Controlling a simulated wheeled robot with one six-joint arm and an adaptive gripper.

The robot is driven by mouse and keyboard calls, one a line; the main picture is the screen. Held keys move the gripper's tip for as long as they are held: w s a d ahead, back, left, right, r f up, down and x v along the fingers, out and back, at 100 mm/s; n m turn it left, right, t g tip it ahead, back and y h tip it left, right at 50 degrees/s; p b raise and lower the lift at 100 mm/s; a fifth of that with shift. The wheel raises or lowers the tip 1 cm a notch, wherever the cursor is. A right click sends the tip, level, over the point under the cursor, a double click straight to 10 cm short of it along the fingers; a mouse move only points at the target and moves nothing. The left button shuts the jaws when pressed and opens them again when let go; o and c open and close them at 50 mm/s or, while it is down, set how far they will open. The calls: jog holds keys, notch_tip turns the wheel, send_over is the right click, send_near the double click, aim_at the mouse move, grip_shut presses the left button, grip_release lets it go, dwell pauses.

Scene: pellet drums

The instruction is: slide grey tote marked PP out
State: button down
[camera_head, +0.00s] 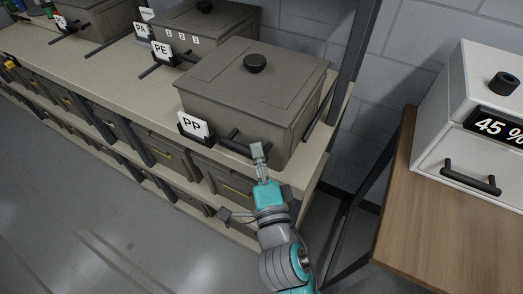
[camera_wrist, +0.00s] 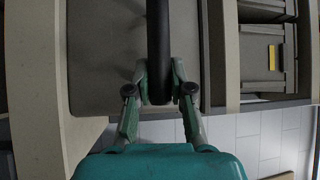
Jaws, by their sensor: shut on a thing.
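The grey tote marked PP (camera_head: 245,85) sits on the upper shelf at its right end, its lid on, with a black knob on top. Its PP label (camera_head: 193,126) is on the front. A dark bar handle (camera_head: 232,143) runs along the tote's front. My gripper (camera_head: 258,150) is at the right end of this handle. In the wrist view my gripper (camera_wrist: 160,92) has its two fingers on either side of the dark handle (camera_wrist: 158,40), shut on it. The tote's front wall (camera_wrist: 105,60) fills much of the area behind the handle.
A tote marked PE (camera_head: 205,30) stands left of the PP tote, with more totes beyond. Lower shelf bins (camera_head: 225,180) sit below the shelf edge. A dark rack post (camera_head: 357,40) rises at the right. A wooden table (camera_head: 440,230) holds a white box (camera_head: 480,130) reading 45 %. The floor at left is clear.

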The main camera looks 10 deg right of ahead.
jog(key=shift+a+f, duration=0.1)
jog(key=shift+s+a, duration=0.65)
jog(key=shift+s, duration=0.35)
jog(key=c, duration=1)
grip_release()
jog(key=shift+o, duration=0.2)
jog(key=shift+s, duration=0.1)
jog(key=s+a, duration=0.5)
jog(key=s, duration=0.2)
jog(key=shift+a, duration=0.1)
